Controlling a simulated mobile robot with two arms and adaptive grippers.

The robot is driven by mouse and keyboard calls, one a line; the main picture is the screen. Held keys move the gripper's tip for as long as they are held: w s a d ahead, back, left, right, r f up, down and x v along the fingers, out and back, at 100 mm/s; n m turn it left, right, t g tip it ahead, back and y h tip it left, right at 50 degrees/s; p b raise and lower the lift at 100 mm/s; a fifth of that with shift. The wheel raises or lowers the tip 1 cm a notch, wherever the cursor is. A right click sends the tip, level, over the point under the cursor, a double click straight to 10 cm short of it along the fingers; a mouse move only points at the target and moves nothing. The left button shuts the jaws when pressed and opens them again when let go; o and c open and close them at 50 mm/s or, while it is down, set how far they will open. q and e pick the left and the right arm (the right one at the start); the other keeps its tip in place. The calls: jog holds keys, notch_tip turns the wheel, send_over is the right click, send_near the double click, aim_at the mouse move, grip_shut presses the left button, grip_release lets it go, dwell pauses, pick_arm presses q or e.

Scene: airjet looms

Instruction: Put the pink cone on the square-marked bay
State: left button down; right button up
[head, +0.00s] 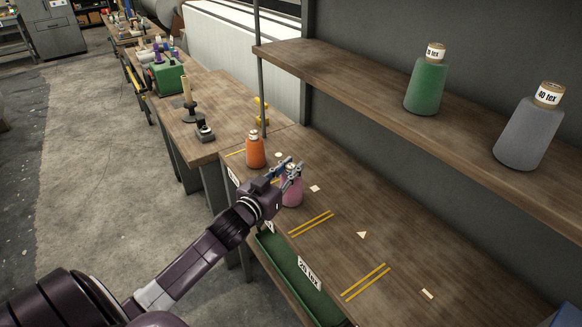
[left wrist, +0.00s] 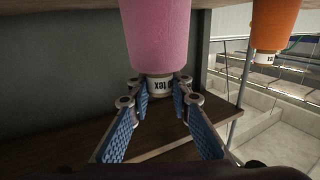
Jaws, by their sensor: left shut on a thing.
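The pink cone (head: 292,194) is upright over the workbench in the head view, in front of a small pale square mark (head: 315,188). It also fills the top middle of the left wrist view (left wrist: 157,35), which is upside down. My left gripper (head: 290,171) is shut on the cone's labelled neck; its blue-padded fingers (left wrist: 165,90) sit on both sides of the label. The cone is at or very near the bench surface; I cannot tell whether it touches.
An orange cone (head: 255,151) stands just left of the pink one. Yellow double lines (head: 311,223) divide the bench into bays; a triangle mark (head: 362,234) and a bar mark (head: 427,293) lie to the right. Green (head: 426,86) and grey (head: 526,136) cones stand on the shelf above.

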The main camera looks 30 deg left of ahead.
pick_arm(q)
jog(key=shift+f, duration=0.1)
jog(key=c, duration=2.1)
grip_release()
jog(key=o, duration=0.3)
pick_arm(e)
jog(key=shift+a, duration=0.35)
pick_arm(q)
jog(key=shift+o, duration=0.2)
jog(key=s+r+b, duration=0.1)
jog(key=s+b, duration=0.1)
jog(key=s, duration=1)
jog(key=shift+d, duration=0.3)
pick_arm(e)
jog(key=shift+d+f, duration=0.25)
jog(key=shift+f, duration=0.75)
